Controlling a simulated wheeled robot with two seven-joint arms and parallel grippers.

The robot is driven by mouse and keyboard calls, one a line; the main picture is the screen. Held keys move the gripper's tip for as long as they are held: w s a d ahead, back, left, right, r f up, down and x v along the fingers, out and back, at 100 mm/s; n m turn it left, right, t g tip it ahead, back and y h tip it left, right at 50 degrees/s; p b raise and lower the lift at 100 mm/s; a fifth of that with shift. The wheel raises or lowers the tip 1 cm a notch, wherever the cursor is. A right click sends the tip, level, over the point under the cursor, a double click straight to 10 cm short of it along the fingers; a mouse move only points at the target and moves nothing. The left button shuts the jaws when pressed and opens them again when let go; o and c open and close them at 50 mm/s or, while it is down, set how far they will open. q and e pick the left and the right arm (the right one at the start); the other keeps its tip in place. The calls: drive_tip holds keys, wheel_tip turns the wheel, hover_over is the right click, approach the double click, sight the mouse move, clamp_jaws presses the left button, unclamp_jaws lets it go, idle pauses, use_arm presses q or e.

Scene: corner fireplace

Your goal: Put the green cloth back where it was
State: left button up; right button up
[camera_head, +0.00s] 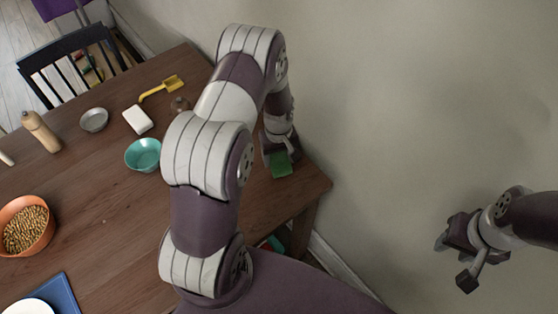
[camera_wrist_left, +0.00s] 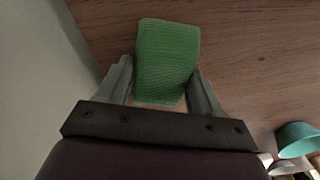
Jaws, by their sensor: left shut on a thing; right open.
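The green cloth (camera_head: 281,165) is near the right-hand corner of the wooden table (camera_head: 110,213), at my left gripper (camera_head: 275,155). In the left wrist view the cloth (camera_wrist_left: 166,62) is between the two fingers of the left gripper (camera_wrist_left: 160,88), which is shut on it. Wood grain shows behind the cloth; I cannot tell whether the cloth touches the tabletop. My right gripper (camera_head: 456,262) is open and empty at the right, away from the table, in front of the wall.
A teal bowl (camera_head: 143,155), white block (camera_head: 137,120), yellow scoop (camera_head: 162,88), metal dish (camera_head: 94,120) and wooden mill (camera_head: 41,132) stand on the table. An orange bowl (camera_head: 25,226) of grain and a blue tray (camera_head: 60,293) are at the left. A pale wall (camera_head: 420,100) borders the right side.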

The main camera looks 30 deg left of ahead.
sight(279, 164)
use_arm(q)
drive_tip(key=shift+f, duration=1.8)
drive_tip(key=shift+s+f, duration=0.1)
drive_tip(key=o, duration=1.1)
drive_tip(key=shift+m, duration=0.4)
drive_tip(key=r, duration=0.9)
drive_tip(key=d+r, duration=0.1)
drive_tip(key=r, duration=0.3)
drive_tip(key=shift+s+r+b, duration=0.3)
drive_tip(key=s+d+r+m, duration=0.3)
drive_tip(key=s+r+m, duration=0.1)
drive_tip(key=s, duration=0.2)
drive_tip(key=s+d+r+m+t, duration=0.1)
drive_tip(key=s+d+r+m, duration=0.3)
drive_tip(key=s, duration=0.3)
drive_tip(key=shift+d+r, duration=0.15)
drive_tip(key=shift+r, duration=0.1)
